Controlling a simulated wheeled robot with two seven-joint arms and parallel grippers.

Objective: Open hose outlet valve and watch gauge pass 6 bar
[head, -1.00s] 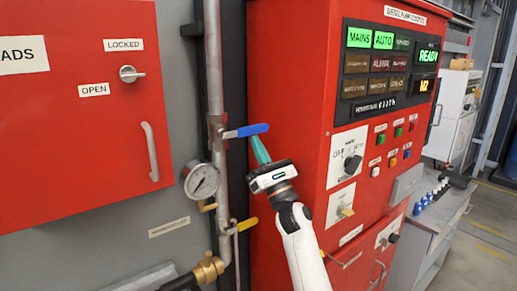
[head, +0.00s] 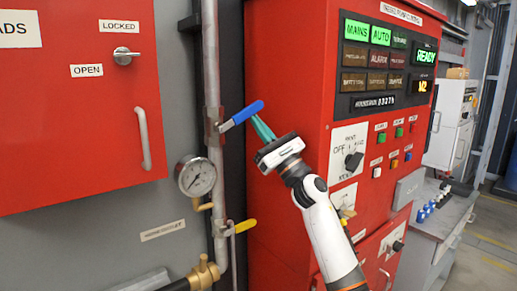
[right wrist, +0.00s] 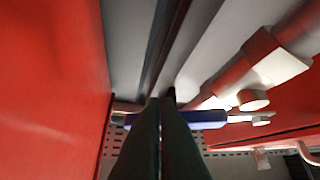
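The blue-handled lever (head: 241,115) sits on the vertical grey pipe (head: 213,70), its free end tilted up to the right. My right gripper (head: 262,128) is just below the lever's outer part, its green fingers touching it or very close. In the right wrist view the fingers (right wrist: 160,140) look shut together, with the blue handle (right wrist: 207,119) crossing at their tips, not visibly between them. The round white gauge (head: 196,177) is beside the pipe; its dark needle shows but the scale is too small to read. My left gripper is not in view.
A yellow-handled lever (head: 244,226) is lower on the pipe, above a brass fitting (head: 203,272). The red control cabinet (head: 290,70), with lit MAINS, AUTO and READY panels, stands close to the right. A red locker (head: 75,130) with a pull handle is left.

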